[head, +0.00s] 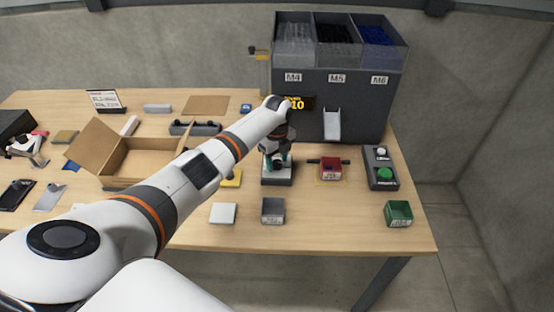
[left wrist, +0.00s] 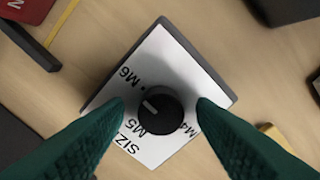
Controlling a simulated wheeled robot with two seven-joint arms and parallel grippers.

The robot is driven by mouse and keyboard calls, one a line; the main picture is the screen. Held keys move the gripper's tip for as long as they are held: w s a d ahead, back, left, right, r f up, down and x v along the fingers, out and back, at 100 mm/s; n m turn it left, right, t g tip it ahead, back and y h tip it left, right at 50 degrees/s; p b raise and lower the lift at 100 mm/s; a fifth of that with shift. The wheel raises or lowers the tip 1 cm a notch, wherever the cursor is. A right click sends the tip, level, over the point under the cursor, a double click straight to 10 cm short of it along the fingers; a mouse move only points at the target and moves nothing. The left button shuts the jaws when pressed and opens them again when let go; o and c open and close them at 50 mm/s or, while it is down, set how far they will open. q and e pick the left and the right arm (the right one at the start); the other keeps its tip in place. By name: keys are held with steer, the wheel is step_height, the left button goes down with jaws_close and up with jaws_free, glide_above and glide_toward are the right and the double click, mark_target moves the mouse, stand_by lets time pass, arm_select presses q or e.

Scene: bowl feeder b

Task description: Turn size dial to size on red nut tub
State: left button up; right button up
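The size dial is a black round knob (left wrist: 160,110) on a white plate (left wrist: 165,65) marked SIZE, M4, M5 and M6. Its white pointer line points left and slightly up, seemingly between M5 and M6. My left gripper (left wrist: 160,106) is open, its teal fingers on either side of the knob with a gap to each. In the head view, my left gripper (head: 277,162) is over the dial box (head: 277,181), partly hiding it. The red nut tub (head: 331,169) stands just right of it; its label is too small to read. The tub's corner also shows in the left wrist view (left wrist: 30,10).
The grey feeder (head: 360,105) stands behind, with bins labelled M4, M5, M6, a chute (head: 332,124) and a display (head: 296,103) reading 10. A green-button box (head: 382,168), green tub (head: 398,213), grey tub (head: 273,210) and open cardboard box (head: 130,160) stand around.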

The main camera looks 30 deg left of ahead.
mark_target(277, 162)
arm_select(q)
step_height(277, 162, up, 12)
steer(key=b, duration=0.2)
stand_by(0.4)
steer(key=shift+f, duration=0.1)
stand_by(0.4)
